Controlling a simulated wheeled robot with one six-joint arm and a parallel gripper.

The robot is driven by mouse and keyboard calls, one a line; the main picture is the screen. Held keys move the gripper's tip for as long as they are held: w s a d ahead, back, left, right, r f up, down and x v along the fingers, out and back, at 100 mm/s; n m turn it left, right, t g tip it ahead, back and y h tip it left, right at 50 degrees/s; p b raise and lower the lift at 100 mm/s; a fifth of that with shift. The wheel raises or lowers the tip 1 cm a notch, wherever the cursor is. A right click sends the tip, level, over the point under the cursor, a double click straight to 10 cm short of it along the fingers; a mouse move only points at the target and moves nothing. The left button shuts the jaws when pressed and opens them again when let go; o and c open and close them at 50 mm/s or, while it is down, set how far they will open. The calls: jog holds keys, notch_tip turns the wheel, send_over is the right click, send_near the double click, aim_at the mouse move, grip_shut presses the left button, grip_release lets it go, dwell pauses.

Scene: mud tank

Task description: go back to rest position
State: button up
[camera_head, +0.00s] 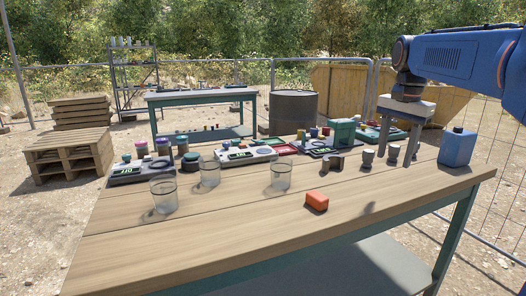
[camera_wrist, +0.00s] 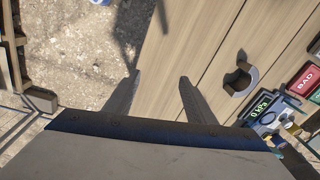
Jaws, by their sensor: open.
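My gripper (camera_head: 396,138) hangs from the blue arm at the right of the head view, over the far right part of the wooden table (camera_head: 250,240). Its two fingers point down and stand apart, with nothing between them. In the wrist view, the open fingers of my gripper (camera_wrist: 158,88) show against the table planks (camera_wrist: 190,50) and the gravel beyond the edge. A dark curved holder (camera_wrist: 240,77) lies on the table right of the fingers.
Pallets (camera_head: 70,155) stand left; the table's front is clear.

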jog(key=s+a+f+n+t, duration=0.1)
jog(key=s+a+f+n, duration=0.1)
jog(key=s+f, duration=0.5)
jog(key=s+a+f+n+t, duration=0.1)
jog(key=s+a+f+n, duration=0.1)
jog(key=s+f+n, duration=0.3)
jog(key=s+a+f+n+t, duration=0.2)
jog(key=s+a+f+n, duration=0.1)
jog(key=s+f, duration=0.8)
jog(key=s+n, duration=0.1)
jog(key=s, duration=0.4)
jog(key=shift+f, duration=0.25)
